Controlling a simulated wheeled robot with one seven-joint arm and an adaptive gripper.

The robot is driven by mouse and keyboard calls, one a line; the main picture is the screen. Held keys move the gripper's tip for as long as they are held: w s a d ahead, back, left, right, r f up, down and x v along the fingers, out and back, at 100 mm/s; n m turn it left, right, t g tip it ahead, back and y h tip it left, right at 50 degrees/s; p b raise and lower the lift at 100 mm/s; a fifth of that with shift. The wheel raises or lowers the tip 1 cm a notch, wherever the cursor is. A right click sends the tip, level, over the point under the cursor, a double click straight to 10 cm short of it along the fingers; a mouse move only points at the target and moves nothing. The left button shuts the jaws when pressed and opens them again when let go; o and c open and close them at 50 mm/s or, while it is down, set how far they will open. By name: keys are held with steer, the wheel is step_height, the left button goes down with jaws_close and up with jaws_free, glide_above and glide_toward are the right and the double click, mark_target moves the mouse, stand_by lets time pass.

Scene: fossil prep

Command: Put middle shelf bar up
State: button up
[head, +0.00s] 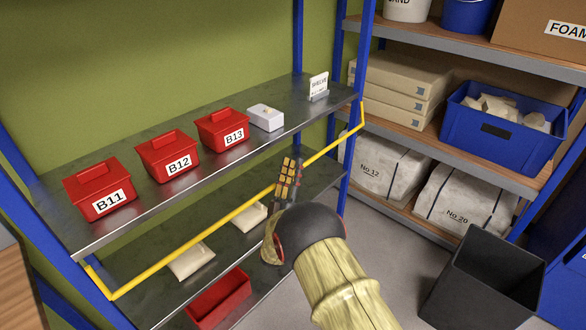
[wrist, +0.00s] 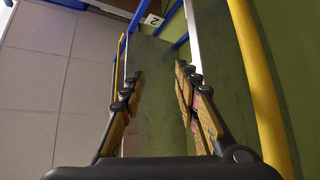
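The yellow shelf bar (head: 215,228) runs along the front of the metal shelf (head: 150,205) in the head view. It sits below that shelf's front edge, with bent ends near the blue posts. My gripper (head: 288,172) is at the bar's right half, and its fingers overlap the bar in the picture. In the wrist view my gripper (wrist: 160,92) is open, with an empty gap between its padded fingers. A thick yellow bar (wrist: 260,85) passes outside the right finger, not between the fingers. I cannot tell whether it touches the gripper.
Red bins B11 (head: 98,190), B12 (head: 167,157) and B13 (head: 222,130) stand on the metal shelf, with a white box (head: 265,117) beside them. Below are pale packets (head: 191,261) and a red bin (head: 219,296). A black bin (head: 485,280) stands right on the floor.

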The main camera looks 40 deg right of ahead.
steer(key=shift+c, duration=1.2)
jaws_close()
steer(key=c, duration=0.5)
jaws_free()
steer(key=shift+c, duration=0.2)
steer(key=o, duration=0.7)
steer(key=shift+o, duration=0.6)
steer(key=v, duration=0.7)
steer(key=shift+a+f, duration=0.2)
steer(key=shift+a, duration=0.05)
steer(key=shift+s, duration=0.1)
